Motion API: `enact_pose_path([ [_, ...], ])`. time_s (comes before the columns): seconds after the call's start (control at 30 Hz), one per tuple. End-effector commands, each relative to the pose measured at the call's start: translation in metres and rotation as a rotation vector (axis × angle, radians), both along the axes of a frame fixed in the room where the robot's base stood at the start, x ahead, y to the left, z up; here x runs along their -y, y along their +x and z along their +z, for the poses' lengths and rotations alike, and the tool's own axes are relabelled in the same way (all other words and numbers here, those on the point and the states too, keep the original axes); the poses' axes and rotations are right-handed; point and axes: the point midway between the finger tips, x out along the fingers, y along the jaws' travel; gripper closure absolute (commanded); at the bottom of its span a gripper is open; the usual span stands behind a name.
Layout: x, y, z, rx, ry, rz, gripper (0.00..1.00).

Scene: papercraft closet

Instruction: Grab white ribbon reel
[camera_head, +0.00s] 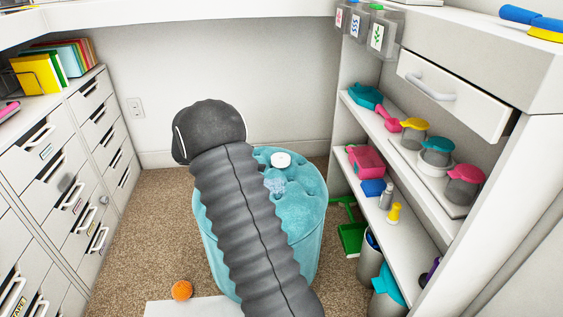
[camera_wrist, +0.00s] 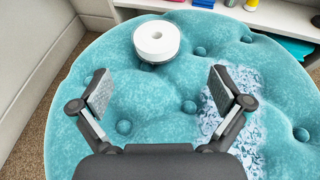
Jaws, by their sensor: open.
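The white ribbon reel (camera_wrist: 157,40) is a short round roll with a small hole in its top. It lies flat on a tufted teal pouf (camera_wrist: 75,130), towards the far side in the wrist view. In the head view the reel (camera_head: 281,160) shows on the pouf (camera_head: 304,235), just right of my arm. My gripper (camera_wrist: 158,92) is open and empty above the pouf. Its two fingers are spread apart, and the reel is ahead of them, roughly midway between, not touched. In the head view my arm hides the fingers.
A patterned blue-white patch (camera_wrist: 238,108) lies on the pouf near the right finger. White shelves (camera_head: 385,160) with coloured containers stand close on the right. White drawers (camera_head: 85,150) line the left. An orange ball (camera_head: 182,290) lies on the carpet.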

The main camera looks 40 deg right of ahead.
Motion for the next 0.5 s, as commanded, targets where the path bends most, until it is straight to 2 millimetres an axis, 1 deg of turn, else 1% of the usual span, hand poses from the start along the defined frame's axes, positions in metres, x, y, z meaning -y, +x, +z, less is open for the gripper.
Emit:
enact_pose_path([
  [0.03,0.006,-0.002,-0.003,-0.001,0.0,-0.002,0.0],
  [0.1,0.01,-0.003,-0.005,0.0,0.0,-0.002,0.0],
  [0.33,0.019,-0.004,-0.009,0.001,0.001,0.0,0.0],
  [0.5,0.039,-0.008,-0.019,-0.001,0.001,-0.003,0.0],
])
